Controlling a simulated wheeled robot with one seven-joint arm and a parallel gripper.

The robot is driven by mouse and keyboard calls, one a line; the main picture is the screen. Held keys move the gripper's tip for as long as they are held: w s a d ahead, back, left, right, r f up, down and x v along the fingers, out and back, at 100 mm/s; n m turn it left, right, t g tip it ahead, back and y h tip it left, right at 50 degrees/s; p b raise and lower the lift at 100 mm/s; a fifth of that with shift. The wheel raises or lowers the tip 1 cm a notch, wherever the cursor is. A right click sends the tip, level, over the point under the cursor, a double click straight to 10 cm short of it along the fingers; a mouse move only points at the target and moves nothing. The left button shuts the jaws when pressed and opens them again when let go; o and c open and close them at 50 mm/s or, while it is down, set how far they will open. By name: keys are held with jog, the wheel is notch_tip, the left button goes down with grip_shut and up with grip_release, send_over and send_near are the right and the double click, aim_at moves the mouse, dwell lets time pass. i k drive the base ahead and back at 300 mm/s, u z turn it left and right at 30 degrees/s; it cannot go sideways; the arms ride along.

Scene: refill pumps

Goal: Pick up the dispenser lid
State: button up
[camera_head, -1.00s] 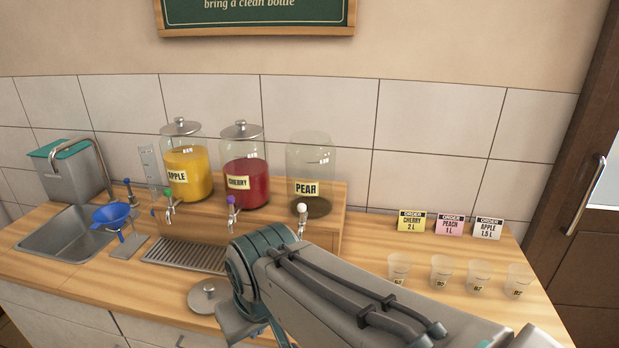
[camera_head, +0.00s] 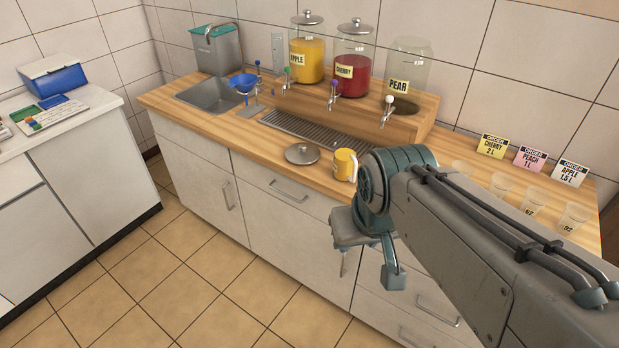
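The dispenser lid (camera_head: 302,153), a round grey metal disc with a small knob on top, lies on the wooden counter near its front edge. The pear dispenser (camera_head: 409,65) stands lidless on the raised wooden shelf and looks nearly empty. The apple dispenser (camera_head: 307,60) and the cherry dispenser (camera_head: 353,64) each wear a similar lid. My gripper (camera_head: 369,270) hangs in front of the drawers, lower than the countertop and to the right of the lid. Its fingers are apart with nothing seen between them.
Order cards (camera_head: 491,146) and clear cups (camera_head: 534,200) stand at the right. A white side counter (camera_head: 75,140) is at the left; the tiled floor between is clear.

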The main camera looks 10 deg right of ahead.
aim_at(303, 153)
jog(key=z, duration=0.5)
jog(key=k, duration=0.2)
jog(key=u, duration=1.45)
jog(key=i, duration=1.55)
jog(key=z, duration=1)
jog(key=i, duration=0.25)
jog(key=z, duration=0.3)
